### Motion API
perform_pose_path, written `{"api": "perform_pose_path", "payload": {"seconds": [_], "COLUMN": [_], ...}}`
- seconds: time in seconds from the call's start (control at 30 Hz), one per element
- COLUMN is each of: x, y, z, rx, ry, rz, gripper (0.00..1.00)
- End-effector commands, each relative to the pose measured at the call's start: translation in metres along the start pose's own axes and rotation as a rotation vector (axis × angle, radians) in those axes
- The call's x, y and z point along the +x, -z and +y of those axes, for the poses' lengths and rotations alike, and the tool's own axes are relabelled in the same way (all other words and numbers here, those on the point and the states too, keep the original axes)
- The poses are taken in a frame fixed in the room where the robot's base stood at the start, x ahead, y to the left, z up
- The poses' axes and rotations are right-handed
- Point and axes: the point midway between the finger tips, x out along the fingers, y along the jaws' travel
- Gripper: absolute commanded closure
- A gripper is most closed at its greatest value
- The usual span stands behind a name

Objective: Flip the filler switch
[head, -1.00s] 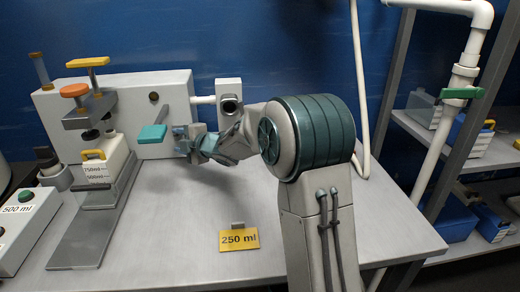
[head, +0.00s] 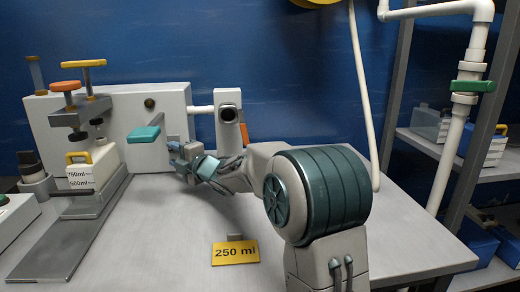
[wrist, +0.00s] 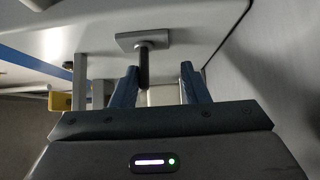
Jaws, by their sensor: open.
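The white filler machine (head: 165,112) stands at the back left of the table. A teal paddle (head: 143,132) sticks out from its front. My gripper (head: 178,158) is just right of and below this paddle, close to the machine. In the wrist view, my gripper (wrist: 158,72) is open, with its two blue fingers apart. A small grey plate with a dark stem (wrist: 143,65) lies ahead of the fingers, the stem nearer the left finger. I cannot tell whether the stem touches that finger. This plate and stem are not clear in the head view.
A white container with a yellow handle (head: 80,177) stands under the clamp at left. A yellow 250 ml sign (head: 235,252) stands on the table in front. A shelf rack (head: 425,148) and white pipe (head: 448,150) are at right.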

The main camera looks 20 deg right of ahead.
Motion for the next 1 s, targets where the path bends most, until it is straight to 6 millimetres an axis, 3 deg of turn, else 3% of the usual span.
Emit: {"api": "perform_pose_path", "payload": {"seconds": [0.1, 0.67, 1.0], "x": [-0.028, -0.140, -0.154], "y": [-0.002, -0.001, -0.018], "z": [0.004, 0.004, 0.043], "rx": [0.000, 0.002, 0.169], "ry": [0.004, 0.004, 0.098], "rz": [-0.005, -0.004, -0.201], "gripper": [0.59, 0.59, 0.59]}}
